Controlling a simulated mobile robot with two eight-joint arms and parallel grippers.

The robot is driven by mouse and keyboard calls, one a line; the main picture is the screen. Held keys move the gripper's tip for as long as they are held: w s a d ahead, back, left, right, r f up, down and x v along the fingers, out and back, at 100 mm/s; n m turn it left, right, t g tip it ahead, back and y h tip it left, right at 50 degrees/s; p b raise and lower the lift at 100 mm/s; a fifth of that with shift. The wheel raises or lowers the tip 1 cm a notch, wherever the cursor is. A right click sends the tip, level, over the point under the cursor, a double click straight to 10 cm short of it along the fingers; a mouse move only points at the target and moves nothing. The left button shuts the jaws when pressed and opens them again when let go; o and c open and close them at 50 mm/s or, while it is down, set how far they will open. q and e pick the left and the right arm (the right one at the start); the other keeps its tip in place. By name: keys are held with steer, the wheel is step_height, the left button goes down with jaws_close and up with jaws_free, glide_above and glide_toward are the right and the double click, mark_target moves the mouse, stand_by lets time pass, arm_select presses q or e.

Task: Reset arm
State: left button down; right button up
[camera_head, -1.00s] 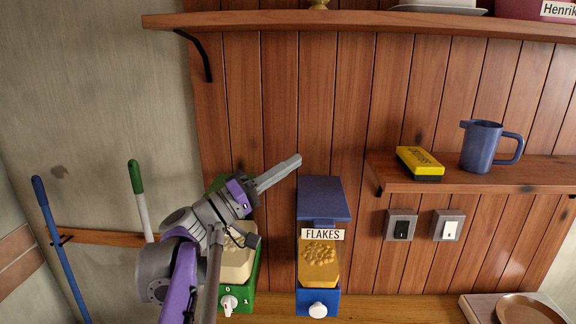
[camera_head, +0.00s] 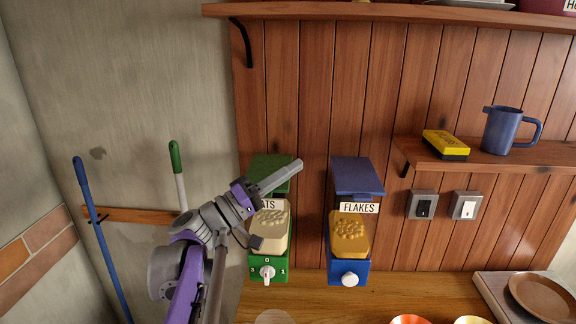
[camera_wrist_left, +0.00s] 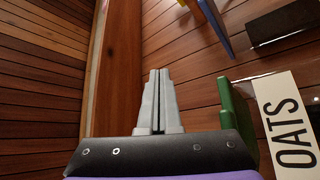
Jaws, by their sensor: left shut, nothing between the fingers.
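My left gripper (camera_head: 279,177) is shut and empty. In the head view it points up and right, in front of the upper part of the green dispenser (camera_head: 270,167). The left wrist view shows its two grey fingers (camera_wrist_left: 158,95) pressed together, with the green dispenser's OATS label (camera_wrist_left: 287,125) to their right. My left forearm hides part of that label in the head view. I cannot tell whether the gripper touches the dispenser. My right gripper is not in view.
A blue FLAKES dispenser (camera_head: 358,178) stands to the right. A shelf (camera_head: 480,157) holds a yellow box (camera_head: 446,143) and a blue jug (camera_head: 508,131). Below are two switches, a plate (camera_head: 541,296) and bowls at the counter (camera_head: 380,292). Blue and green handles lean left.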

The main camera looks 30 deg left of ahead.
arm_select(q)
steer(key=shift+s+a+f, duration=0.15)
steer(key=shift+s, duration=0.1)
steer(key=s+d+f+m+g+y, duration=0.1)
steer(key=s+d+f+m+g, duration=0.3)
steer(key=d+f, duration=0.6)
steer(key=s+d+f+n+g+y, duration=0.1)
steer(key=s+d+f+g, duration=0.1)
steer(key=d+f+g, duration=0.75)
steer(key=s+a+f+m+y, duration=0.1)
steer(key=s+f+y, duration=0.3)
steer(key=f, duration=0.5)
steer(key=s+a+f+m+y, duration=0.2)
steer(key=s+a+f+y, duration=0.2)
steer(key=s+f, duration=0.3)
step_height(320, 180, down, 3)
steer(key=shift+r+m, duration=0.1)
steer(key=shift+m, duration=0.2)
